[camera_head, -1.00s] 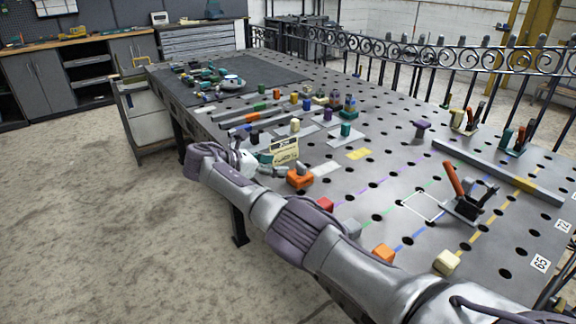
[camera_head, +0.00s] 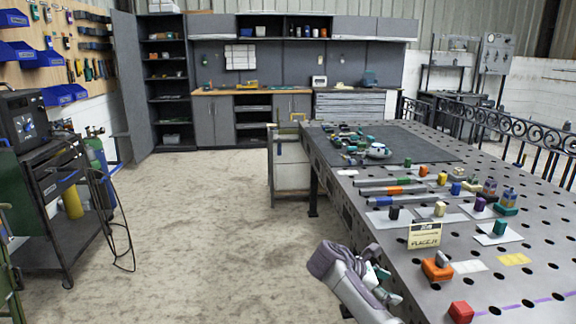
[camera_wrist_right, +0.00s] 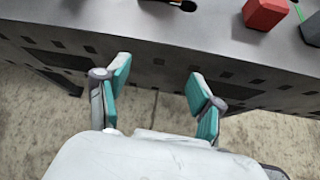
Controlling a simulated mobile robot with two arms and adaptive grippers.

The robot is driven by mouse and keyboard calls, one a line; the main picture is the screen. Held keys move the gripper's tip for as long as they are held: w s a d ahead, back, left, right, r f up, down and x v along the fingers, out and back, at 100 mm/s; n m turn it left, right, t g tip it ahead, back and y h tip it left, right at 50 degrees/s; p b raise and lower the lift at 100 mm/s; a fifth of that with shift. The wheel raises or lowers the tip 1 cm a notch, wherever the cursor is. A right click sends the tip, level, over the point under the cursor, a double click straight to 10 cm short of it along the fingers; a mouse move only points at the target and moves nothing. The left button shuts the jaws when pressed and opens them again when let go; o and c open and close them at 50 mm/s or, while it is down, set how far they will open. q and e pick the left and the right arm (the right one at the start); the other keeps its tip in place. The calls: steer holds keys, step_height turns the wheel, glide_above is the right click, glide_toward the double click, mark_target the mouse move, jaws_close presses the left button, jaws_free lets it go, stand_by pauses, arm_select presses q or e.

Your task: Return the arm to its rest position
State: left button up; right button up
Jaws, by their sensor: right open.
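My right arm comes in from the bottom, and its gripper (camera_head: 380,287) is beside the near left edge of the perforated metal table (camera_head: 540,250). In the right wrist view the two teal-padded fingers (camera_wrist_right: 160,85) stand wide apart with nothing between them. They face the table's dark side wall, with the floor below. A red block (camera_head: 461,312) lies on the table to the right of the gripper, and it also shows at the top of the right wrist view (camera_wrist_right: 265,14). My left gripper is in neither view.
An orange block (camera_head: 436,268) and a yellow sign (camera_head: 424,236) stand near the table edge by the gripper. Several coloured parts and bars lie farther back. A tool cart (camera_head: 60,190) stands at the left. The floor (camera_head: 200,240) between is clear.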

steer(key=s+a+f+m+y, duration=0.4)
steer(key=s+f, duration=0.5)
steer(key=s, duration=0.1)
steer(key=s+a+f+m+y, duration=0.3)
steer(key=s+a+f+y, duration=0.1)
steer(key=s+f, duration=0.55)
steer(key=s+r+m+t+y, duration=0.1)
steer(key=s+r+m, duration=0.2)
steer(key=s, duration=0.4)
steer(key=s+d+r+m+y, duration=0.1)
steer(key=s+r+m, duration=0.15)
steer(key=s, duration=0.45)
steer(key=s+r+m+t+y, duration=0.1)
steer(key=s+r+m, duration=0.15)
steer(key=s, duration=0.45)
step_height(320, 180, down, 26)
steer(key=s+g+p, duration=0.1)
steer(key=g, duration=0.1)
steer(key=s+d+f+g+p, duration=0.1)
steer(key=s+d+f, duration=0.2)
steer(key=s+f, duration=1.1)
steer(key=s, duration=0.2)
steer(key=shift+s+f, duration=0.35)
